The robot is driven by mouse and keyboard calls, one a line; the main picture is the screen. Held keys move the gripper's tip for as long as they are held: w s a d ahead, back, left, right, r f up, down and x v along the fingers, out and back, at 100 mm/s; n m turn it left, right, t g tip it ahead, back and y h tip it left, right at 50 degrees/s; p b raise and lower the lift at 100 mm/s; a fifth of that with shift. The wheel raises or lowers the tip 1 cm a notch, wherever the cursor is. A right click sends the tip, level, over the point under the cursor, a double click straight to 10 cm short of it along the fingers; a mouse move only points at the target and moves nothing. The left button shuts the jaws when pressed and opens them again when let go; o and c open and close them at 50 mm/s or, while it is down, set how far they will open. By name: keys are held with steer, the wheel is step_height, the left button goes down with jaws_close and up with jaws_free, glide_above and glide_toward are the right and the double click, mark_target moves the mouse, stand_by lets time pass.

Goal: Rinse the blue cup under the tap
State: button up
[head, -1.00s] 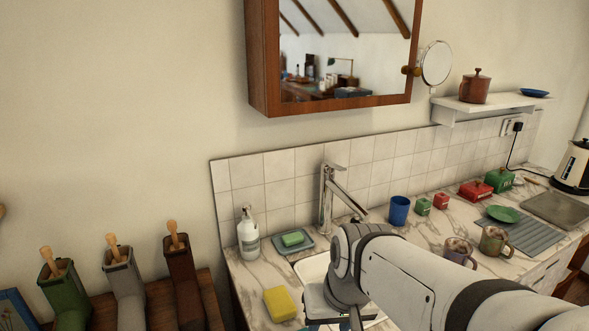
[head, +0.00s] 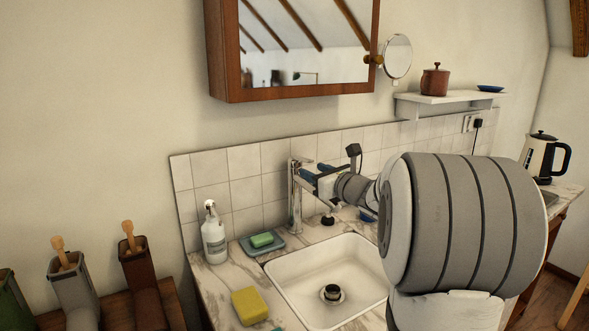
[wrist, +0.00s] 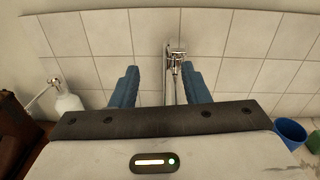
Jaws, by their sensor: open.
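The tap (head: 296,200) is a chrome mixer standing behind the white sink (head: 275,268). My gripper (head: 306,172) is open and empty, raised beside the upper part of the tap. In the wrist view the tap (wrist: 175,68) shows between the two blue fingers of my gripper (wrist: 160,68); I cannot tell whether they touch it. The blue cup (wrist: 290,133) is at the lower right of the wrist view, outside the fingers. In the head view only a bit of the blue cup (head: 367,215) shows beside my arm. No running water is visible.
A soap dispenser (head: 214,238), a green soap on a dish (head: 278,245) and a yellow sponge (head: 250,306) lie left of the sink. The mirror cabinet (head: 215,60) hangs above. My arm hides much of the right counter; a kettle (head: 540,158) stands beyond.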

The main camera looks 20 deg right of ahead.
mark_target(306, 159)
steer(key=shift+w+d+m+t, duration=0.3)
steer(key=shift+d+m, duration=0.2)
steer(key=shift+d, duration=0.3)
steer(key=shift+w+d+r+h, duration=0.15)
steer(key=shift+w+h, duration=0.1)
steer(key=shift+h, duration=0.15)
steer(key=w, duration=0.2)
steer(key=w+a, duration=0.1)
steer(key=w, duration=0.4)
steer(key=shift+a+p, duration=0.25)
steer(key=shift+p, duration=0.05)
jaws_close()
